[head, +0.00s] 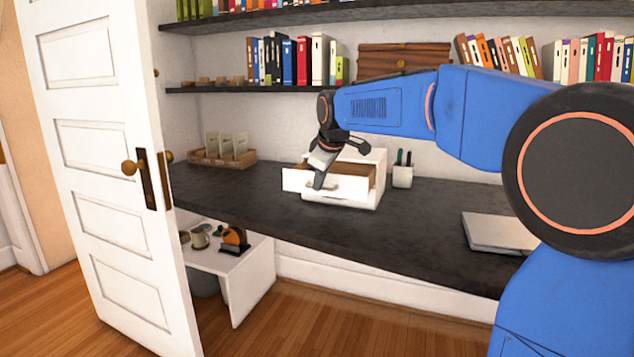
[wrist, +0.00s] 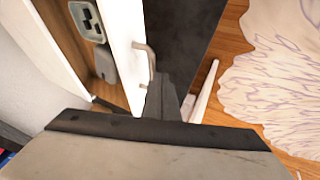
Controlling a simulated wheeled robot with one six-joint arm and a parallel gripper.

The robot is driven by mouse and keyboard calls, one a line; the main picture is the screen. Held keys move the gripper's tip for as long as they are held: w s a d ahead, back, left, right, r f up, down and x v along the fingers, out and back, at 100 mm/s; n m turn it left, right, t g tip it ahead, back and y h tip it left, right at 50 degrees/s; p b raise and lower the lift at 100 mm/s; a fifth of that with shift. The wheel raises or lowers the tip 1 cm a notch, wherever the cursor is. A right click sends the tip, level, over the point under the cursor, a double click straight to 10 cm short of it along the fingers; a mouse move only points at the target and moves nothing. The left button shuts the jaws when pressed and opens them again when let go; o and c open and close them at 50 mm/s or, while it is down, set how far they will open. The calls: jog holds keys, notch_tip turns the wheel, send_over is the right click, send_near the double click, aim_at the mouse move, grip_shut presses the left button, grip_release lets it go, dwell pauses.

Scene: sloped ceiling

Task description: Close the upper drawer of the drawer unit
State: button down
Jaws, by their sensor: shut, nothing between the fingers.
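The white drawer unit (head: 366,194) stands on the dark desk. Its upper drawer (head: 296,181) is pulled out, showing a wooden inside. My gripper (head: 319,181) is shut and empty, pointing down at the drawer's front. In the wrist view the fingertips (wrist: 166,88) are close to the drawer's white front (wrist: 125,50) and its metal handle (wrist: 146,62); I cannot tell whether they touch. The drawer holds a grey item with dark squares (wrist: 88,20) and another grey item (wrist: 104,66). In the head view my gripper hides part of the drawer front.
A cup with pens (head: 403,177) stands right of the unit, and a wooden box (head: 222,158) is at the back left. A closed laptop (head: 498,233) lies at the right. Shelves with books hang above. An open white door (head: 110,150) stands at the left. The desk (head: 260,200) before the unit is clear.

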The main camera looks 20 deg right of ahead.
jog(key=shift+w+d, duration=0.1)
jog(key=shift+d, duration=0.05)
jog(key=w+d, duration=0.3)
jog(key=w, duration=0.1)
jog(key=w+d, duration=0.2)
jog(key=w, duration=0.2)
jog(key=w+d, duration=0.3)
jog(key=w, duration=0.1)
jog(key=shift+d, duration=0.35)
